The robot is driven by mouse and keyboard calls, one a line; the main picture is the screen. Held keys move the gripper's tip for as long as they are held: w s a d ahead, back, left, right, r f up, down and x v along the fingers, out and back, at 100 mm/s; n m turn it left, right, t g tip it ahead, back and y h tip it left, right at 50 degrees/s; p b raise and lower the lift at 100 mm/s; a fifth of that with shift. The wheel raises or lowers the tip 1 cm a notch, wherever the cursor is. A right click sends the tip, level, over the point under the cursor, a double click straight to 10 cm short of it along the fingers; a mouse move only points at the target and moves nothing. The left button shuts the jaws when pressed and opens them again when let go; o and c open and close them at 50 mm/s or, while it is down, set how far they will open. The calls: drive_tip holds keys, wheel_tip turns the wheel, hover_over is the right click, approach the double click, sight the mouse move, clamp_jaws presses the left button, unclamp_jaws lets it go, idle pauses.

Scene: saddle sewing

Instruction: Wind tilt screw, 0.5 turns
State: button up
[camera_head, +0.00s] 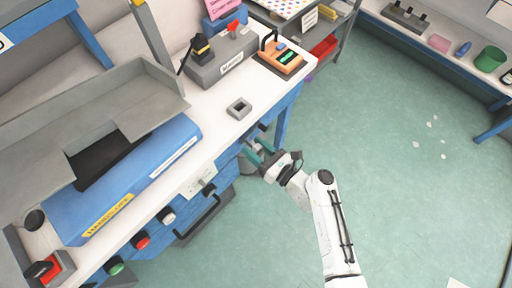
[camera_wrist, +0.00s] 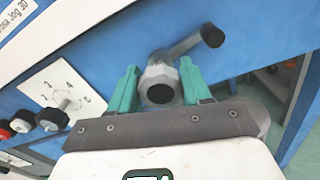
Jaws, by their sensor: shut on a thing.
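The tilt screw (camera_wrist: 162,78) is a grey, hex-like metal end with a dark round centre on the blue bench side. It sits between the two teal fingers of my gripper (camera_wrist: 159,72) in the wrist view, one finger on each side. My gripper is shut on it. A grey crank arm with a black knob (camera_wrist: 212,35) reaches to the upper right behind the screw. In the head view my gripper (camera_head: 259,150) is at the bench's front side, and the screw is mostly hidden by the fingers.
A numbered dial plate (camera_wrist: 55,97) with a knob is left of the screw. Green, red and white buttons (camera_head: 142,242) and a dark bar handle (camera_head: 200,218) line the bench front. A grey square block (camera_head: 239,108) lies on the top. The green floor (camera_head: 390,170) is open at right.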

drive_tip(key=shift+n+b, duration=0.35)
drive_tip(key=shift+n, duration=0.25)
